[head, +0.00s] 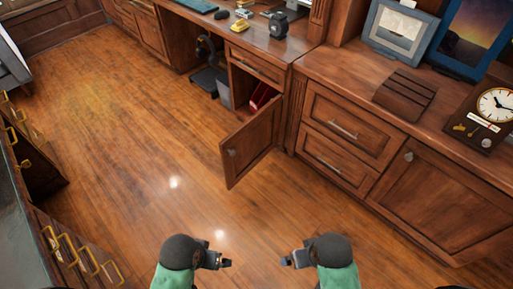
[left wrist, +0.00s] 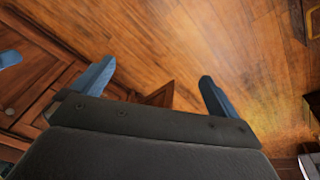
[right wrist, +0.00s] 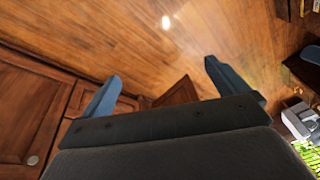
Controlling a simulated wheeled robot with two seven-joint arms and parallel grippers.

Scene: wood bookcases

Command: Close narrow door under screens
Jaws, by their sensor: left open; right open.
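The narrow wooden door (head: 252,142) stands wide open, swung out from its cabinet under the desk. It has a small round knob (head: 232,153) near its free edge. Red items (head: 262,97) show inside the open compartment. A part of a wooden panel, probably this door, shows between the fingers in the left wrist view (left wrist: 160,96). My left gripper (head: 228,262) and my right gripper (head: 285,261) are both open and empty, low in the head view, nearer to me than the door and apart from it. No screens are clearly in view.
Drawers (head: 345,130) and a closed cabinet door (head: 443,187) stand right of the open door. A cabinet with brass handles (head: 85,262) runs along the left. A clock (head: 490,110) and frames (head: 402,32) stand on the counter. The wood floor (head: 130,130) is clear in the middle.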

